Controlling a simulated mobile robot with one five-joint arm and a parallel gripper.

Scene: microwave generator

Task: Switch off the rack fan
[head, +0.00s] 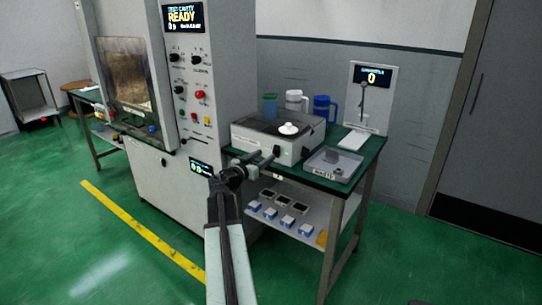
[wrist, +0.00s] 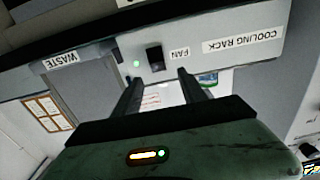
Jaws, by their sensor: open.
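The cooling rack (head: 250,141) is a pale box on the green-topped bench, with a white domed item on its top. In the head view my gripper (head: 268,159) reaches the rack's front.
A grey tray (head: 332,165) lies right of the rack on the bench (head: 373,151). Mugs and a cup (head: 270,106) stand behind it. The microwave cabinet (head: 228,75) rises close on the left. Small boxes lie on the lower shelf (head: 323,222).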

